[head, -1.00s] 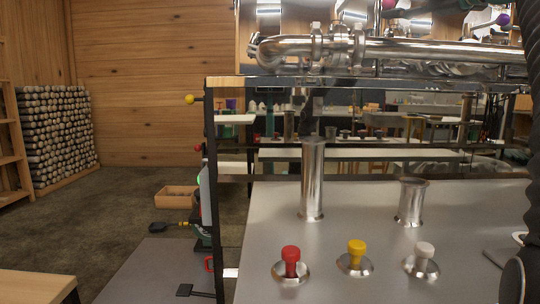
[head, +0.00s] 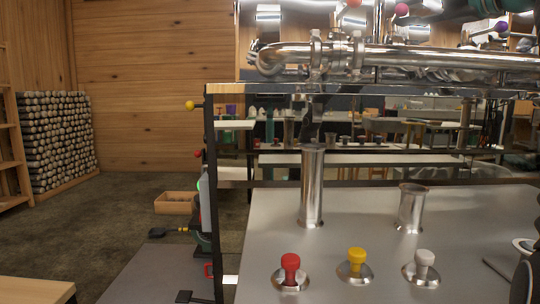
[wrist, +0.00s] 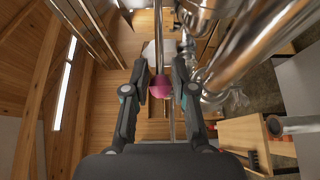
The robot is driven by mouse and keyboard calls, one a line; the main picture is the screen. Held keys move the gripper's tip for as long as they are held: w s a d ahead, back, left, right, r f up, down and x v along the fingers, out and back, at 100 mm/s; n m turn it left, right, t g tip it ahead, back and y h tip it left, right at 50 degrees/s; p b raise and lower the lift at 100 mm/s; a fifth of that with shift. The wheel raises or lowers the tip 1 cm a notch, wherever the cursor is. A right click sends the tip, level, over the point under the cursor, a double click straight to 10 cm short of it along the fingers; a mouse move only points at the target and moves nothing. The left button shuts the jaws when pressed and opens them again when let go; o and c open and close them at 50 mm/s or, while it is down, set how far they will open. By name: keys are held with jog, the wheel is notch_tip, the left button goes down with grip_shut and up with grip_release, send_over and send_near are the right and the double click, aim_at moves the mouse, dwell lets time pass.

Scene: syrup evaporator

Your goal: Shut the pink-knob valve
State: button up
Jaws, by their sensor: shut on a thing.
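In the wrist view, a pink knob (wrist: 159,87) sits between the two fingers of my gripper (wrist: 160,92). The fingers stand close on its left and right sides, and the gripper is shut on it. A steel rod or pipe (wrist: 159,35) runs upward in the picture just beyond the knob. How the knob joins the valve is hard to make out. In the head view, a magenta knob (head: 401,10) shows at the top above the steel pipe. I cannot tell whether it is the held one. My gripper's fingers do not show clearly there.
Thick steel pipework (head: 420,54) crosses above the worktop (head: 270,210). A purple knob (head: 501,27) is at upper right. Open floor lies left.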

aim_at(438, 49)
jog(key=shift+d, duration=0.2)
jog(key=shift+d, duration=0.95)
grip_shut()
jog(key=shift+p, duration=0.3)
jog(key=shift+w+d+p, duration=0.15)
jog(key=shift+d+p, duration=0.15)
jog(key=shift+d, duration=0.8)
jog(key=shift+d, duration=0.1)
jog(key=shift+w+d+p, duration=0.2)
jog(key=shift+d+p, duration=0.05)
jog(key=shift+d, duration=0.25)
jog(key=shift+w+d+p, duration=0.2)
jog(key=shift+d+p, duration=0.05)
jog(key=shift+d, duration=0.2)
